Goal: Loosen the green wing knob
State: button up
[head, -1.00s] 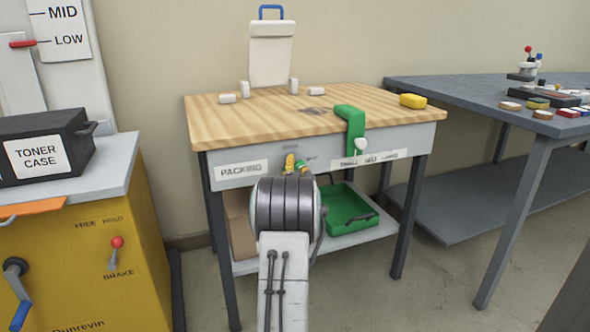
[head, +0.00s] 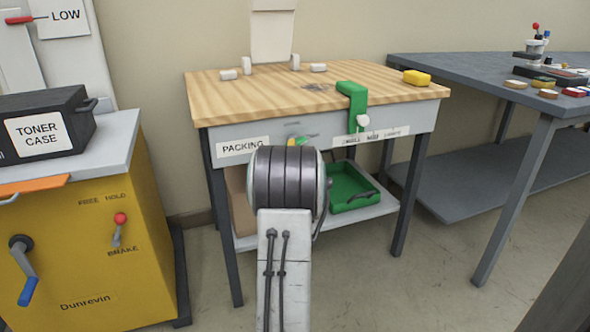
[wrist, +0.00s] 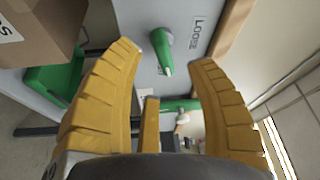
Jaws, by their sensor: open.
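The green wing knob (wrist: 160,42) sits on the grey front panel of the packing table, beside a "LOOSE" label (wrist: 196,34). In the wrist view it shows at top centre, between and just beyond my fingertips. Its pale-tipped end points down in that picture. In the head view a green bit of it (head: 302,140) shows just above my arm, which hides most of the area.
A green clamp-like bracket (head: 352,105) with a white knob hangs over the table's front edge. A green tray (head: 335,184) and a cardboard box (wrist: 40,40) are on the lower shelf. A yellow cabinet (head: 80,240) stands left, a grey table (head: 450,75) right.

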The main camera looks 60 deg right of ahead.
jog(key=v, duration=0.6)
jog(key=shift+a, duration=0.1)
jog(key=shift+r, duration=0.1)
jog(key=shift+p, duration=0.4)
